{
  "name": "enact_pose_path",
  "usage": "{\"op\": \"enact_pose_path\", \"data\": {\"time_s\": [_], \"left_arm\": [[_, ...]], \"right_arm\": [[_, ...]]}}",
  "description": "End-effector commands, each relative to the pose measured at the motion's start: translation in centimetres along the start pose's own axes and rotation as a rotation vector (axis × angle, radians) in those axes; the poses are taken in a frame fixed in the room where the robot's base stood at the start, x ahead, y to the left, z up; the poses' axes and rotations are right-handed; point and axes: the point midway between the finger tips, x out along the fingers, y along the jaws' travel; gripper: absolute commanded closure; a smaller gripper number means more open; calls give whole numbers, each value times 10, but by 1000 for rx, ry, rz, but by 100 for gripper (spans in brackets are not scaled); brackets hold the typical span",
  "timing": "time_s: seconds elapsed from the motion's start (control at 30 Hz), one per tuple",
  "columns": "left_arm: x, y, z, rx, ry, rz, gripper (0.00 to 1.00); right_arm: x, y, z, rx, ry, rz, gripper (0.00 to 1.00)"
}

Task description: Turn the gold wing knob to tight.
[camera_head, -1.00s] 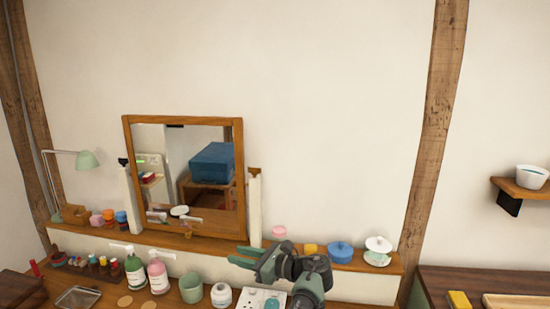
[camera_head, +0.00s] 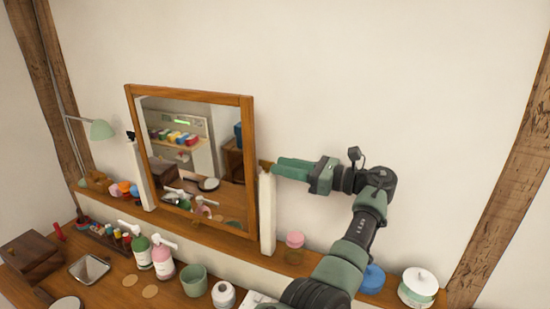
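A framed mirror (camera_head: 250,180) tilts between two white posts on the shelf. At the top of the right post (camera_head: 267,215) a small brownish-gold piece (camera_head: 264,164) shows, perhaps the wing knob; my fingers partly cover it and its wing angle cannot be read. A dark knob (camera_head: 131,136) tops the left post (camera_head: 143,175). Whether the fingers touch or grip the knob cannot be told.
The shelf holds a pink jar (camera_head: 295,240), a blue pot (camera_head: 372,279) and a white lidded jar (camera_head: 418,287) at right. Pump bottles (camera_head: 161,255) and a green cup (camera_head: 194,280) stand on the desk below. The wall above is clear.

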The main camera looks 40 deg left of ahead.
Motion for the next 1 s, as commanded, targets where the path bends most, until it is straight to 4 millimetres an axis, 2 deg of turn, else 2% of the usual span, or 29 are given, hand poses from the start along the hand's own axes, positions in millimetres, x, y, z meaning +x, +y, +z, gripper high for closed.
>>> {"op": "enact_pose_path", "data": {"time_s": [0.03,0.2,0.57,0.7,1.0], "left_arm": [[9,1,3,1,0,2,72],[29,0,2,1,0,-1,72],[37,0,-1,0,0,-2,72],[37,0,-1,0,0,-2,100],[36,0,0,1,-1,-12,100]], "right_arm": [[-8,0,-1,0,1,0,72],[-15,1,-3,0,4,1,72],[-16,5,-8,-1,12,6,72],[-16,6,-8,-1,12,7,72],[-20,6,-8,0,11,7,72]]}}
